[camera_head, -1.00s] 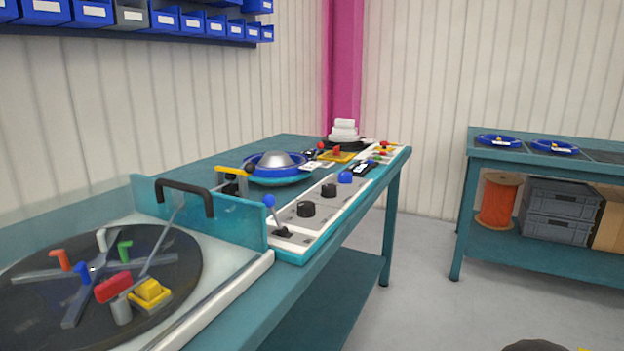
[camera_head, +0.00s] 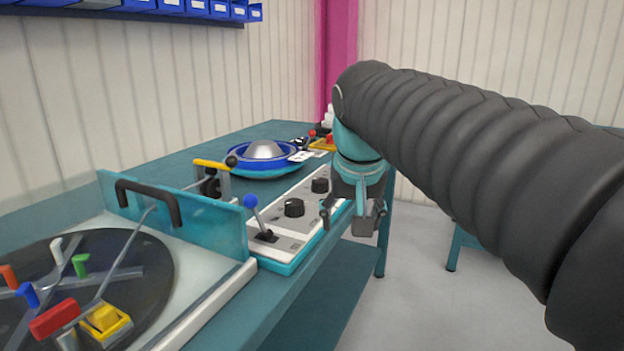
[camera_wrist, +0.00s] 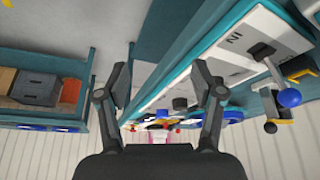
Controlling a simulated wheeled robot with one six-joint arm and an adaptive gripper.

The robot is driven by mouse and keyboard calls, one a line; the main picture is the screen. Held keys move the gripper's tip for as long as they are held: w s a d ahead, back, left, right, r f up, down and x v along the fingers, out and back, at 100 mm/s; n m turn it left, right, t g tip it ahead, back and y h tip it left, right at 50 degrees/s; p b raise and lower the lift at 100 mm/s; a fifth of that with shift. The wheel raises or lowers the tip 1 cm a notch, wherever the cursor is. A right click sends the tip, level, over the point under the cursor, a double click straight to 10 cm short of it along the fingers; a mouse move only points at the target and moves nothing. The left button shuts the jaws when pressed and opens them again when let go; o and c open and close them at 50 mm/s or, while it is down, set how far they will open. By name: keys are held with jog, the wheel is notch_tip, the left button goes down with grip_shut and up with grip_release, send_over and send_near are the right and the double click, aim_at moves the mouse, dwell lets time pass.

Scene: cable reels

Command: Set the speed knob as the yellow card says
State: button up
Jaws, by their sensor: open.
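The white control panel (camera_head: 285,243) on the teal bench carries two black knobs, a nearer one (camera_head: 294,207) and a farther one (camera_head: 320,185). I cannot tell which is the speed knob, nor read their settings. My gripper (camera_head: 352,222) is open and empty, beside the panel's right edge, to the right of the nearer knob and apart from it. It also shows in the wrist view (camera_wrist: 163,85) with its fingers spread. A dark knob-like shape (camera_wrist: 180,103) shows near the right finger. I cannot make out a yellow card in any view.
A blue-ball lever (camera_head: 252,203) stands at the panel's near end. A blue reel (camera_head: 262,158) sits behind the panel. My arm hides the right side. Floor beside the bench is clear.

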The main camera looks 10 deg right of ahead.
jog(key=w+a+r+m+h, duration=0.1)
jog(key=w+r+m, duration=0.1)
jog(key=w+r, duration=0.7)
jog(key=m+g+h, duration=0.1)
jog(key=m, duration=0.2)
send_near(320, 180)
jog(key=x, duration=0.9)
jog(key=shift+f, duration=0.2)
